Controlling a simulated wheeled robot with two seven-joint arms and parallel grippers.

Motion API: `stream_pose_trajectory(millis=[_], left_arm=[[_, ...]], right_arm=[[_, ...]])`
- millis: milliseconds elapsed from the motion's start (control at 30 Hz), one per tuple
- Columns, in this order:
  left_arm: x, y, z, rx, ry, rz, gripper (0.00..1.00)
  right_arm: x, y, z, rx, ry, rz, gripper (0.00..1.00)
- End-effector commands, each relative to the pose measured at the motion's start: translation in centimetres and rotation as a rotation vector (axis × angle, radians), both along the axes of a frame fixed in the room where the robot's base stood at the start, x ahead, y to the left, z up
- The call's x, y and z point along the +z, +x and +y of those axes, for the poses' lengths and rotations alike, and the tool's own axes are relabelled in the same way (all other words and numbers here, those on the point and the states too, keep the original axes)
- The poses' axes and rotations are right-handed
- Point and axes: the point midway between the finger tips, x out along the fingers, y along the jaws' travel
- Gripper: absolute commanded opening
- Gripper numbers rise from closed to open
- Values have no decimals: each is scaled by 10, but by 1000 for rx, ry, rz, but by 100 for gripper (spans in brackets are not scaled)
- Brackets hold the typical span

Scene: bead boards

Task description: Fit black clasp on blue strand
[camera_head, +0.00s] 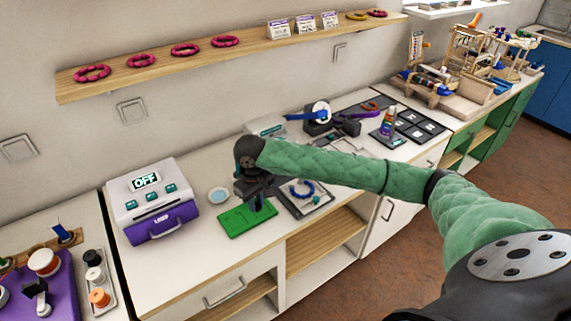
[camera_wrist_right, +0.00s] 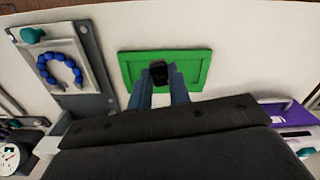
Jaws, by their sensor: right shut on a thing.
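The blue strand (camera_head: 308,186) is a ring of beads with an opening, lying on a white card on a grey board. It also shows in the wrist view (camera_wrist_right: 59,67), at the left. My right gripper (camera_head: 259,207) points down over the green tray (camera_head: 234,222), to the left of the strand in the head view. In the wrist view, its fingers (camera_wrist_right: 165,84) are shut on the small black clasp (camera_wrist_right: 159,72), with the green tray behind it. Whether the clasp still touches the tray is unclear. My left gripper is out of view.
A white and purple machine with an OFF display (camera_head: 149,202) stands left of the tray. Bare counter lies in front of the machine.

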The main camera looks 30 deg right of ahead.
Motion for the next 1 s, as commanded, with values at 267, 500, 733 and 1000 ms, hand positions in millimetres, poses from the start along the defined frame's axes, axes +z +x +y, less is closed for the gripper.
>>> stream_pose_trajectory(millis=[267, 500, 733, 1000], left_arm=[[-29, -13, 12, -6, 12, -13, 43], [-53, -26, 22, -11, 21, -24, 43], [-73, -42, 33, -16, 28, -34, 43], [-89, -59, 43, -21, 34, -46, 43]], right_arm=[[1, 27, -50, 357, 4, 7, 0], [2, 47, -95, 672, 8, 7, 0], [4, 63, -142, 974, 8, 5, 0], [5, 76, -188, 1268, 3, 3, 0]])
